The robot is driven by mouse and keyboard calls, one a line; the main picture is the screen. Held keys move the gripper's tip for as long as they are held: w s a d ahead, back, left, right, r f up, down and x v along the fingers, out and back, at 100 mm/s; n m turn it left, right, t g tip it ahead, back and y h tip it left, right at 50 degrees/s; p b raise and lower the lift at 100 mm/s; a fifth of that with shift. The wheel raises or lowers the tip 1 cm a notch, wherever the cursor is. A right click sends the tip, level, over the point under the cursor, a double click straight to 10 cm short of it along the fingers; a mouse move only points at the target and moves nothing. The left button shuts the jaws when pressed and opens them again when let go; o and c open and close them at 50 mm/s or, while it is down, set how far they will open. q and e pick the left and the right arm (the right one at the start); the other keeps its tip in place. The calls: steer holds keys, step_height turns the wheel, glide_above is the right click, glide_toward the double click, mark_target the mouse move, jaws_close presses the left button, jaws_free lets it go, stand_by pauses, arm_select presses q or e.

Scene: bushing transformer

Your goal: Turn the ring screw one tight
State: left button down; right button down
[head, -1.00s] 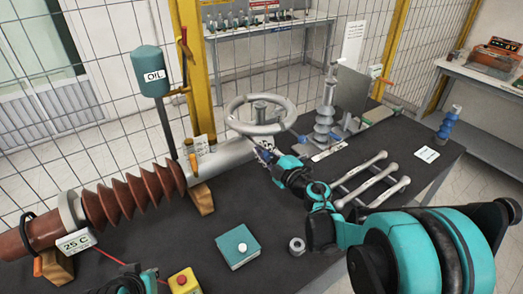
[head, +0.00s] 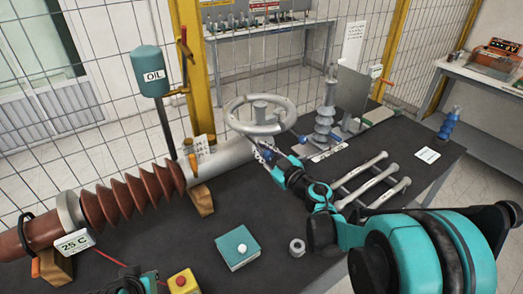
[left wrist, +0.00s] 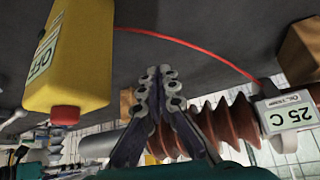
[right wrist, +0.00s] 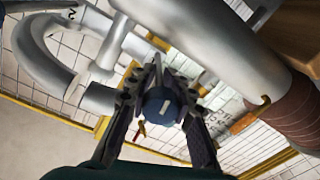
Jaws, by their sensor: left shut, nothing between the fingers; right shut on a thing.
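My right gripper (right wrist: 160,80) is shut on a blue round-headed screw (right wrist: 161,106), whose head shows between the fingers in the right wrist view. Its threaded part is hidden, so I cannot tell how deep it sits. In the head view the right gripper (head: 264,156) is just below the grey ring (head: 284,121), near the end of the grey cylinder (head: 231,155). Another blue part (head: 303,139) shows right of the ring. My left gripper (left wrist: 160,80) is shut and empty, with the brown ribbed bushing (left wrist: 238,122) behind it.
The dark table (head: 185,238) holds a teal box (head: 237,250), a small grey nut (head: 297,247) and grey rods (head: 384,185). A yellow box with a red button (head: 183,281) is near my left arm. An oil tank (head: 150,70) stands behind the bushing.

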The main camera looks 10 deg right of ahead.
steer(key=shift+m, duration=0.3)
stand_by(0.4)
steer(key=c, duration=1.3)
jaws_free()
steer(key=shift+o, duration=0.2)
steer(key=v, duration=1.2)
